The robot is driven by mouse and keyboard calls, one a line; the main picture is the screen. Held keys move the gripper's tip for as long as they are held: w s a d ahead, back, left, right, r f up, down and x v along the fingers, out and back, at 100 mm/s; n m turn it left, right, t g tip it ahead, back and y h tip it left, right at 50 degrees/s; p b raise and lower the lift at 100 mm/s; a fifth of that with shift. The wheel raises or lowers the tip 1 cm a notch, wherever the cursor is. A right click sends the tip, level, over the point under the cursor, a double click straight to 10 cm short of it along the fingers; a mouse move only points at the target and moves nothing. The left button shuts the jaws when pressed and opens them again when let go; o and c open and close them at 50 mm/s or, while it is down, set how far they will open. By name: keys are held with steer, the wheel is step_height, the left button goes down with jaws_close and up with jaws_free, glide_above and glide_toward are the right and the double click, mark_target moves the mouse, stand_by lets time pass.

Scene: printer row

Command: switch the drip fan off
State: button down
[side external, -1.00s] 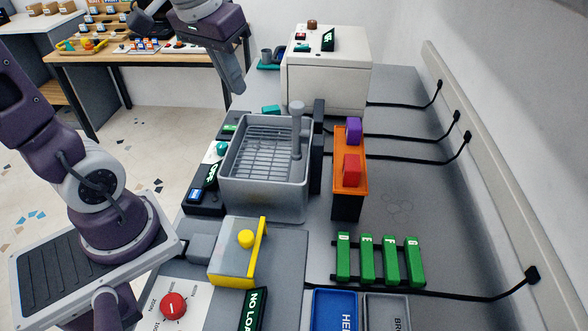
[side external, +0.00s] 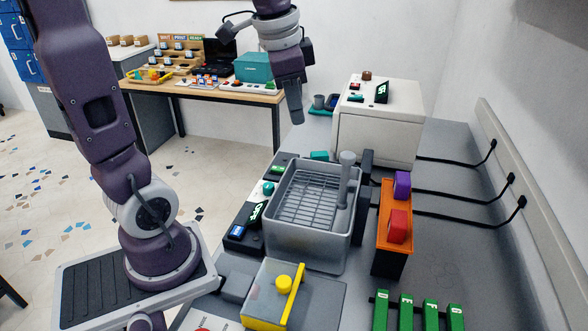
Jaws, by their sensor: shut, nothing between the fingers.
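A grey basin (side external: 287,230) with a wire rack stands in the middle of the counter, seemingly the drip station. A black control box runs along its left side, with a teal knob (side external: 268,188) and a tilted display (side external: 257,214) that seems to read OFF. A dark upright panel (side external: 363,190) stands at the basin's right; I cannot tell whether it is the fan. My gripper (side external: 297,121) is shut and empty, pointing down above and behind the basin's back left corner, apart from the controls.
A grey post (side external: 346,175) rises at the basin's right. A white machine (side external: 375,130) stands behind. An orange holder (side external: 393,225) with purple and red blocks is to the right. A yellow-handled box (side external: 275,290) is in front. Black cables cross the counter at right.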

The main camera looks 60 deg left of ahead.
steer(key=w+a+f+m+g, duration=0.2)
steer(key=w+a+f, duration=0.3)
steer(key=a, duration=0.5)
steer(key=m+h, duration=0.1)
steer(key=m, duration=0.2)
glide_above(284, 169)
step_height(284, 169, down, 7)
steer(key=shift+a+r+g, duration=0.1)
steer(key=shift+r+g, duration=0.15)
steer(key=shift+g, duration=0.05)
step_height(284, 169, down, 14)
steer(key=shift+f, duration=0.1)
